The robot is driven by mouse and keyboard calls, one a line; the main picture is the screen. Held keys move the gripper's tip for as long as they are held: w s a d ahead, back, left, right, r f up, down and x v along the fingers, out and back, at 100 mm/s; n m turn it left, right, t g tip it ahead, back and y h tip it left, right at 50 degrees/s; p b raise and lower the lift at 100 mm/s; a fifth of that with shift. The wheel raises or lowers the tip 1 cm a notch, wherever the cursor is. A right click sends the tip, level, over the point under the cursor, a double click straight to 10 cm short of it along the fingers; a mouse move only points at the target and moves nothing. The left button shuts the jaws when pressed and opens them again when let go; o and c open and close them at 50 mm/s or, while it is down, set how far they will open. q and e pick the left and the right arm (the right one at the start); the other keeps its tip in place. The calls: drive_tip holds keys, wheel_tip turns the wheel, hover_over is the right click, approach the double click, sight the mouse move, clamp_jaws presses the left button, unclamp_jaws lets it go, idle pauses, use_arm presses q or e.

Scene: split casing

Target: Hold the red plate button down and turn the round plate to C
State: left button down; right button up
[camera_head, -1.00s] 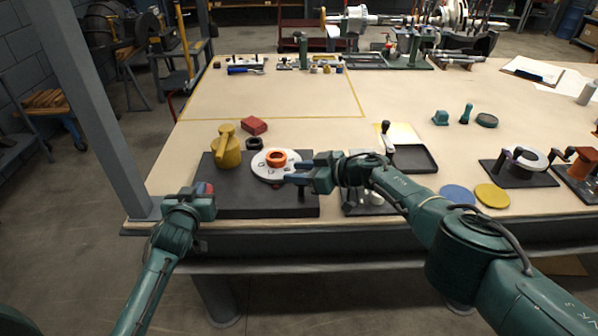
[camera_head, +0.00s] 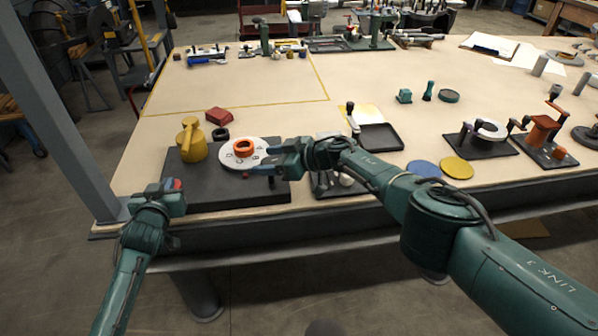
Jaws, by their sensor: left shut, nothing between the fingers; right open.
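The pale round plate (camera_head: 228,162) lies on a dark base (camera_head: 235,195), with an orange ring (camera_head: 244,147) at its middle. Dark marks show on the plate, too small to read. My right gripper (camera_head: 268,163) is open at the plate's right edge; I cannot tell whether it touches. My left gripper (camera_head: 175,186) is shut and empty at the base's front left corner. A small red patch (camera_head: 177,183) shows at its fingertips; it may be the red button, but I cannot tell whether it is pressed.
A yellow jug-like part (camera_head: 193,144) stands on the base's back left, with a black ring (camera_head: 220,134) and red block (camera_head: 219,116) behind. A black tray (camera_head: 381,138) and blue (camera_head: 424,169) and yellow discs (camera_head: 457,168) lie to the right.

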use_arm(q)
drive_tip(key=shift+s+d+f, duration=0.1)
drive_tip(key=shift+s+f, duration=0.05)
drive_tip(key=shift+f, duration=0.2)
use_arm(e)
drive_tip(key=shift+w+r+m+t, duration=0.25)
drive_tip(key=shift+m+t, duration=0.05)
drive_tip(key=shift+s+f+m+t+h, duration=0.25)
drive_tip(key=shift+m+t+h, duration=0.05)
drive_tip(key=shift+t, duration=0.1)
drive_tip(key=shift+s+d+f, duration=0.15)
drive_tip(key=shift+s+d, duration=0.05)
drive_tip(key=shift+d, duration=0.1)
drive_tip(key=s+d+r+y, duration=0.2)
drive_tip(key=s+d+r, duration=0.3)
drive_tip(key=d, duration=0.2)
use_arm(q)
drive_tip(key=shift+r, duration=0.1)
use_arm(e)
drive_tip(key=d+f+t+y, duration=0.1)
drive_tip(key=d+f+y, duration=0.1)
drive_tip(key=d+f, duration=0.3)
drive_tip(key=shift+s+f+t, duration=0.2)
drive_tip(key=shift+s+t, duration=0.15)
drive_tip(key=shift+t, duration=0.05)
